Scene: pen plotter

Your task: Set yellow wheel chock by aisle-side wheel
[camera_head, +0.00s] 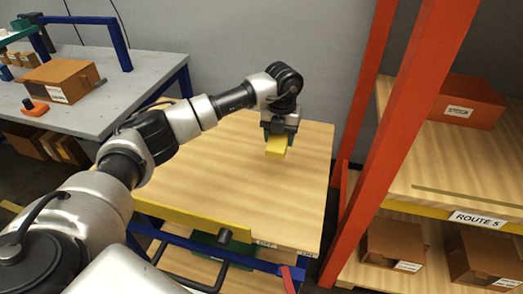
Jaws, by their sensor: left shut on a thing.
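My left gripper (279,136) is shut on the yellow wheel chock (276,147), above the wooden top of a cart (240,205). The chock hangs under the gripper, and its upper part is hidden between the fingers. I cannot tell whether the chock touches the wood. The cart has a blue frame and a yellow front rail. None of the cart's wheels can be made out. My right gripper is not in view.
An orange-red rack (398,130) marked "ROUTE 5" with boxes stands right of the cart. A grey workbench (130,98) holding a cardboard box (63,79) stands at the left. A black handle (203,285) and a red lever (288,280) show at the cart's front. The cart top is otherwise clear.

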